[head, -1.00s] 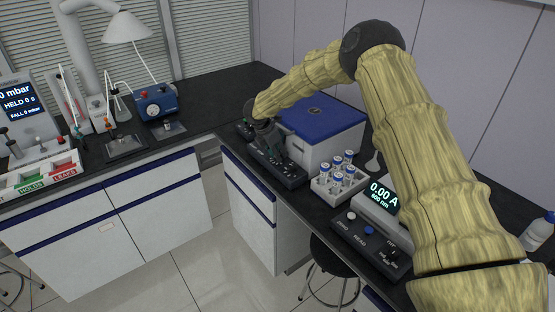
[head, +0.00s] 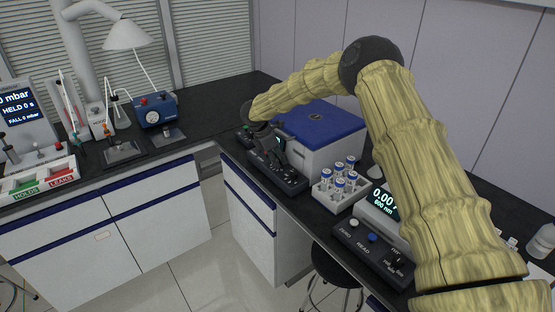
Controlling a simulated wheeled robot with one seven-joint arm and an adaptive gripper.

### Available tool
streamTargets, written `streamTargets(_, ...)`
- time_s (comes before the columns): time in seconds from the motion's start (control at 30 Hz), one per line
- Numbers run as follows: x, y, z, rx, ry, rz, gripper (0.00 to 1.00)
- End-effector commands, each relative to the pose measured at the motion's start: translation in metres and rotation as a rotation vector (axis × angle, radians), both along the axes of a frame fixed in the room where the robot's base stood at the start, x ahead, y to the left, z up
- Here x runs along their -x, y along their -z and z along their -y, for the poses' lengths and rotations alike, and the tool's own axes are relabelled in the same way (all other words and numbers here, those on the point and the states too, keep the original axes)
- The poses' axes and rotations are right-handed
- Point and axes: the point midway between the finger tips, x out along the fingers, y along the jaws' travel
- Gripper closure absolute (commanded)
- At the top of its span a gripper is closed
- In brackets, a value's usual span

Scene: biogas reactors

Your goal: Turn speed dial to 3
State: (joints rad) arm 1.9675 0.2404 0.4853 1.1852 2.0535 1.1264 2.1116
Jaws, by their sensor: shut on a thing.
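My gripper (head: 268,153) is at the dark control panel (head: 286,180) in front of the white and blue box-shaped device (head: 321,138). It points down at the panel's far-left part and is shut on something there. The speed dial is not clearly visible; the gripper covers that part of the panel, so I cannot read its setting. Small knobs or buttons show on the panel's near-right part.
A white rack (head: 337,188) with several blue-capped vials stands right of the panel. A photometer (head: 373,240) sits nearer. A stool (head: 337,263) is below the counter.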

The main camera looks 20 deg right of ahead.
Motion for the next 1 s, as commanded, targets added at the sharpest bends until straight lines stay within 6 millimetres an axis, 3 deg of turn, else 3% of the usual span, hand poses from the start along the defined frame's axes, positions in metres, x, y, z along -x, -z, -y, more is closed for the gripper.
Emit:
streamTargets(0.03, 0.0, 0.0, 0.0, 0.0, 0.0, 0.0, 0.66)
streamTargets(0.13, 0.0, 0.0, 0.0, 0.0, -0.001, 0.0, 0.49)
streamTargets(0.57, 0.0, -0.006, -0.003, 0.0, -0.001, 0.001, 0.49)
streamTargets(1.0, 0.002, -0.074, -0.03, 0.0, -0.002, 0.002, 0.49)
